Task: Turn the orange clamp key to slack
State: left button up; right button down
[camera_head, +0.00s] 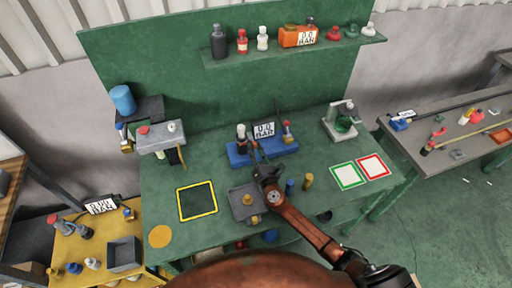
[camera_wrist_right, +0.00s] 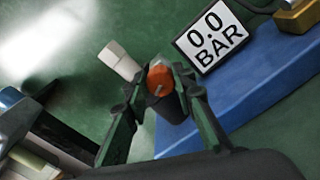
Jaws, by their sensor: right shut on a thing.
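The orange clamp key (camera_wrist_right: 160,74) shows in the right wrist view as an orange cap with a pale line across it, on top of a dark cylinder. My right gripper (camera_wrist_right: 158,88) is shut on it, one finger on either side. In the head view my right gripper (camera_head: 255,155) reaches to the front of the blue fixture (camera_head: 285,148), and I cannot make out the key there. A sign (camera_wrist_right: 211,37) reading 0.0 BAR stands just behind the key; it also shows in the head view (camera_head: 264,129). My left gripper is not in view.
The yellow-outlined square (camera_head: 197,203) is empty. A shelf (camera_head: 300,52) with bottles hangs behind.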

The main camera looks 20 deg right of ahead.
jog(key=shift+n+p, duration=0.65)
jog(key=shift+n, duration=1.35)
jog(key=shift+f, duration=0.1)
jog(key=c, duration=1.6)
grip_release()
jog(key=s, duration=1.2)
jog(key=shift+d, duration=0.15)
